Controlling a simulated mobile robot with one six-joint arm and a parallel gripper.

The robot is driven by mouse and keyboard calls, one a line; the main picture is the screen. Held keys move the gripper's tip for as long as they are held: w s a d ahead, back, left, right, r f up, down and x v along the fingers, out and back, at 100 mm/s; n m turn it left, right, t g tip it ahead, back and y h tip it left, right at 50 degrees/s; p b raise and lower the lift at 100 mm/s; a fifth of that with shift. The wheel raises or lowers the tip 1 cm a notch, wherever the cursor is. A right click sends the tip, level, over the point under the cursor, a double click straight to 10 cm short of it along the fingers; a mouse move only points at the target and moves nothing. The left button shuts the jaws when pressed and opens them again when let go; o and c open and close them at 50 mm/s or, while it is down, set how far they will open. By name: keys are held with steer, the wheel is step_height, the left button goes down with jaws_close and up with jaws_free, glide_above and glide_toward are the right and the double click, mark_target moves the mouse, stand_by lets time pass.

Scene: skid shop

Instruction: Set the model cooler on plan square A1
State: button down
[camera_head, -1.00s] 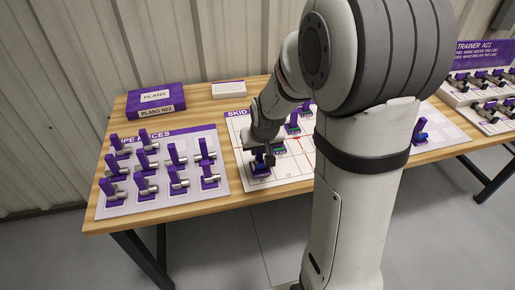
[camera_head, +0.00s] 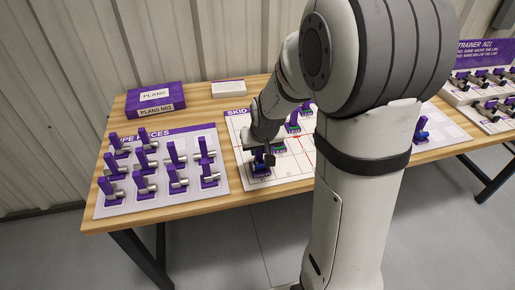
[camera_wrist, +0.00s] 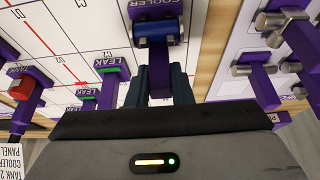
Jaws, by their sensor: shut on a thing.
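The model cooler (camera_wrist: 158,28) has a dark blue cylinder on a purple base marked COOLER and a purple upright handle. In the wrist view my gripper (camera_wrist: 163,84) is shut on that handle. In the head view my gripper (camera_head: 262,156) is low over the front left part of the white plan sheet (camera_head: 236,122), with the cooler (camera_head: 261,170) under it. The cooler looks upright and at or very near the sheet; I cannot tell whether it touches. The square under it is hidden, and no A1 mark can be read.
Purple pieces marked LEAK (camera_wrist: 113,67) and a red-topped piece (camera_wrist: 22,88) stand on the sheet near my gripper. A tray of several pipe pieces (camera_head: 216,195) lies to the left. A plans box (camera_head: 155,98) is at the back. My arm hides the sheet's right part.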

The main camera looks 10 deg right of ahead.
steer(key=shift+f+b, duration=0.35)
steer(key=shift+f, duration=0.05)
steer(key=c, duration=1.2)
jaws_free()
steer(key=shift+r, duration=0.2)
steer(key=shift+r+p, duration=0.4)
steer(key=shift+r, duration=0.05)
steer(key=shift+r+p, duration=2.35)
steer(key=shift+r, duration=1.2)
steer(key=shift+f, duration=0.1)
